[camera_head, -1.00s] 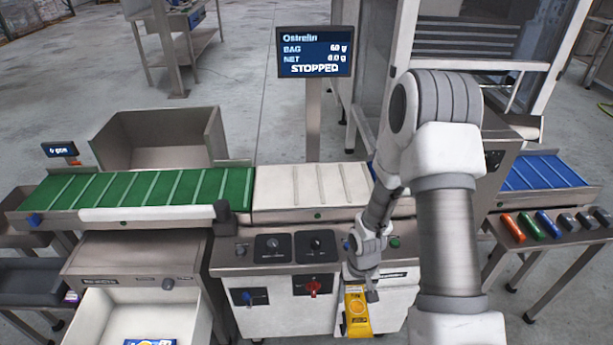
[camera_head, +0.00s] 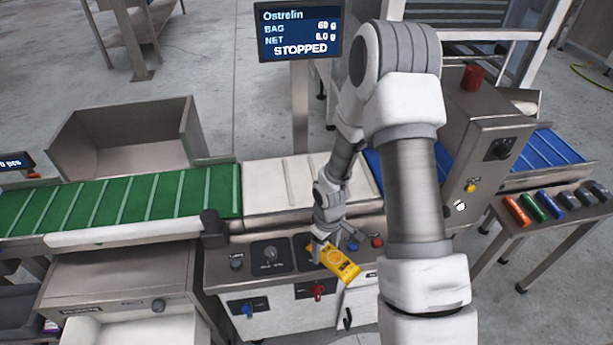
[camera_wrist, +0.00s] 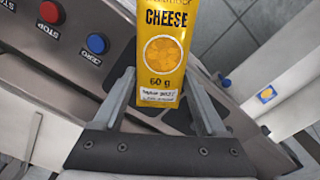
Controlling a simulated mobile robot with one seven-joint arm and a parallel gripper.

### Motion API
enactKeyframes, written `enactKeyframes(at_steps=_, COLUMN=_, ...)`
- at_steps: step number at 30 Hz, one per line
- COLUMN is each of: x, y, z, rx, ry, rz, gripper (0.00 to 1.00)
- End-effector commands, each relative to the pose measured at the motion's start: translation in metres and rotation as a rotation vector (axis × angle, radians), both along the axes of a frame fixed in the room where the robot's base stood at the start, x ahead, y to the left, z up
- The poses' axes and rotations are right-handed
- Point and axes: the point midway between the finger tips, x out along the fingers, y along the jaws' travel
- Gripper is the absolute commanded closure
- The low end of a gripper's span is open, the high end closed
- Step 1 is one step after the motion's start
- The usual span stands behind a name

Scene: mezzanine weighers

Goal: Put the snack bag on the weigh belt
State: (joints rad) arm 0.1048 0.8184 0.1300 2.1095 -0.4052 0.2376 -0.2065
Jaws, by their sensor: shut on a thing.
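A yellow snack bag (camera_head: 338,264), marked CHEESE and 60 g, is held in my gripper (camera_head: 325,246). In the wrist view the bag (camera_wrist: 168,50) stands out between the two fingers of my gripper (camera_wrist: 165,90), which are shut on its lower end. In the head view the bag is tilted, in front of the control panel. The white weigh belt (camera_head: 270,188) lies behind and above my gripper, with nothing seen on its visible part. My arm hides its right part.
A green belt (camera_head: 130,202) adjoins on the left and a blue belt (camera_head: 545,150) runs on the right. The control panel (camera_head: 222,268) carries knobs and buttons. A display (camera_head: 300,30) on a post reads STOPPED. Colored items lie on a side table (camera_head: 530,236).

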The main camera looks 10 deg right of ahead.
Motion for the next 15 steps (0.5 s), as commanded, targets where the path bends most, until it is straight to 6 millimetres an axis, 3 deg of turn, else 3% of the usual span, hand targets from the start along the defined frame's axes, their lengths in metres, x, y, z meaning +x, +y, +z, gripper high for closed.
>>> enactKeyframes(at_steps=15, x=0.04, y=-0.011, z=0.045, rx=0.0, ry=-0.003, rz=1.126, gripper=0.81)
